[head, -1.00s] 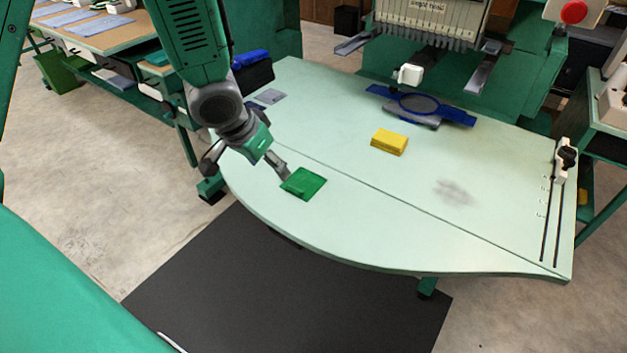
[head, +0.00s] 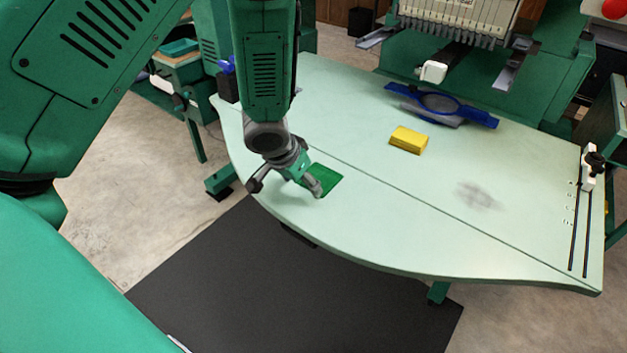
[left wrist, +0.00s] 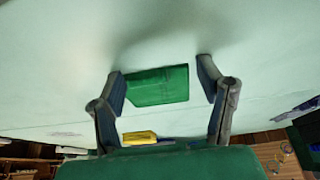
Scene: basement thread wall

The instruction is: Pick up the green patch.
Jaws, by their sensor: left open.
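The green patch (head: 325,178) lies flat on the pale green table near its left front edge. My left gripper (head: 314,188) is over the patch's near left side and hides part of it in the head view. In the left wrist view, the patch (left wrist: 158,86) shows between the two spread fingers of my left gripper (left wrist: 162,84). The left finger is close to the patch's edge, and there is a gap on the right. The gripper is open and empty. I cannot tell its exact height above the table. My right gripper is not in view.
A yellow block (head: 408,139) sits on the table (head: 420,215) to the right of the patch. A blue hoop frame (head: 440,104) lies behind it, below the embroidery machine (head: 455,25). A slotted rail stands at the right edge. The table's front half is mostly clear.

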